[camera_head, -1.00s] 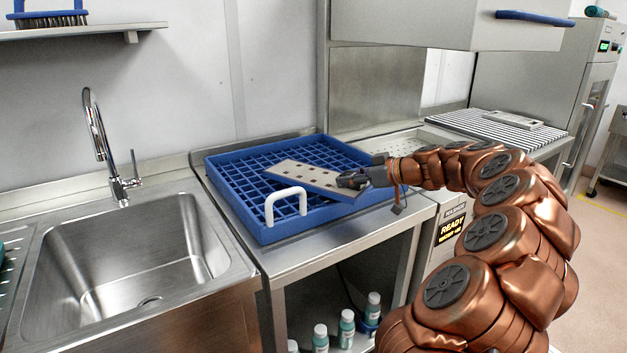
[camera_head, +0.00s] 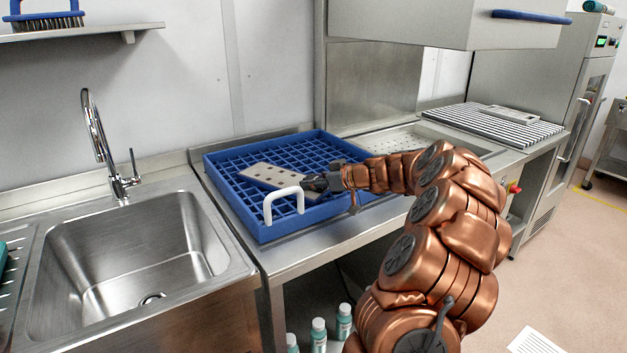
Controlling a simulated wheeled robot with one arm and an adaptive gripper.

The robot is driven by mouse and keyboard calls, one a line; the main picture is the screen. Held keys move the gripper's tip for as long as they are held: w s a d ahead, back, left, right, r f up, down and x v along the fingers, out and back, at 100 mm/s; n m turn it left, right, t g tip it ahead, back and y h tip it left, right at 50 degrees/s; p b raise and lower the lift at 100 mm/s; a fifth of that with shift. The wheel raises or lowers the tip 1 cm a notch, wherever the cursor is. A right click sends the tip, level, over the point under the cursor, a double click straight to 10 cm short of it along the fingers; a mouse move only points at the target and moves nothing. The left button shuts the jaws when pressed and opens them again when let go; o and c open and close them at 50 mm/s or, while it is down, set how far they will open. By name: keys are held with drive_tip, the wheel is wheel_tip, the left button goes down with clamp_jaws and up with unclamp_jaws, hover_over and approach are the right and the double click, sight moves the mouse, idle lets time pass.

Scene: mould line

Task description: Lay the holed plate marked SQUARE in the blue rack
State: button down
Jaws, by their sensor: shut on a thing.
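The holed plate (camera_head: 268,174) is a flat light-grey plate with dark holes. It is over the blue rack (camera_head: 229,200), inside its outline in the head view. I cannot tell whether it touches the rack's grid. Any mark on the plate is too small to read. My gripper (camera_head: 312,183) is shut on the plate's right end. The blue rack has a grid floor, raised walls and a white handle (camera_head: 284,200) at the front. It stands on the steel counter, and the handle stands close in front of the plate.
A sink (camera_head: 130,250) with a tall tap (camera_head: 105,150) lies left of the rack. A raised steel hood (camera_head: 440,22) is at the upper right. Another plate (camera_head: 505,113) lies on a ribbed rack (camera_head: 490,125) at the far right. Several bottles (camera_head: 318,330) stand below the counter.

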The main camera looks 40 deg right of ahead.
drive_tip(key=c, duration=0.7)
unclamp_jaws()
drive_tip(key=b+v, duration=0.2)
drive_tip(key=v, duration=1)
